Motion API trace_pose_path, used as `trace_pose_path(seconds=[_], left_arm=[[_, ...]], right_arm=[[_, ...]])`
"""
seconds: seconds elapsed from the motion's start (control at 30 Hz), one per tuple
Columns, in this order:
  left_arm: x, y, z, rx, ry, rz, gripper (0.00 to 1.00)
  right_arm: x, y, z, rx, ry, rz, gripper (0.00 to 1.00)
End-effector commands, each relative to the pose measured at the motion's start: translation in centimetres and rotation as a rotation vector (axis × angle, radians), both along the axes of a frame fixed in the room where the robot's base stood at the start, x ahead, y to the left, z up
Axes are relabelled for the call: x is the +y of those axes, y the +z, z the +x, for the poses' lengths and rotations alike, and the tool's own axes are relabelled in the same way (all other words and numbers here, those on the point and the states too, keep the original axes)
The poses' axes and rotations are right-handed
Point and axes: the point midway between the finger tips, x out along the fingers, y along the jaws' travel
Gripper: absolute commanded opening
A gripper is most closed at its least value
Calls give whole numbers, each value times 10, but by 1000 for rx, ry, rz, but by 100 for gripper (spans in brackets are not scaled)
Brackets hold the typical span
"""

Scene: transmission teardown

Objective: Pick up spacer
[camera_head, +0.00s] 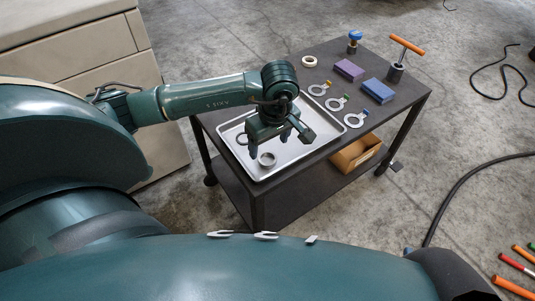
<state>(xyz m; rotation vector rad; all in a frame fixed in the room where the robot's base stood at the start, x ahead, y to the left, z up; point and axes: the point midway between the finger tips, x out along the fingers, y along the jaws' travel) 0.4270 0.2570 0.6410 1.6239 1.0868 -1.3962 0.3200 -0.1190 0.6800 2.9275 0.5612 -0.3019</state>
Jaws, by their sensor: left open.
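A short grey metal ring (267,159), which looks like the spacer, sits in the silver tray (248,172) near its front edge. A thin dark ring (242,139) lies to its left in the tray, partly hidden by my gripper. My left gripper (270,144) points down over the tray with its fingers apart and nothing seen between them. The grey ring shows just below and in front of the fingers; I cannot tell the height gap. My right gripper is not in view.
The tray stands on a dark cart (300,185). A cardboard box (356,153) is on the lower shelf.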

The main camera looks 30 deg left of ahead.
Motion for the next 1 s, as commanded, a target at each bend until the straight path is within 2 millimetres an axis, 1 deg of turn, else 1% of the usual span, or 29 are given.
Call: trace_pose_path(seconds=[0.13,0.3,0.4,0.5,0.67,0.7,0.77,1.0], left_arm=[[1,-14,0,2,0,-1,70],[3,-41,1,2,1,-2,70],[5,-50,2,0,1,-1,70],[6,-54,3,-1,1,-1,70],[6,-53,3,-1,0,-1,70],[6,-53,3,-1,0,-1,69],[6,-53,3,-1,0,-1,64],[6,-53,3,-1,0,-1,45]], right_arm=[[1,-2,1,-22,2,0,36],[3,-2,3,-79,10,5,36],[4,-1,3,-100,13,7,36],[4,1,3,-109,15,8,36],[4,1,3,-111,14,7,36],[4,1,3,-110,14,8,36],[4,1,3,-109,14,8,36],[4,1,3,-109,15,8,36]])
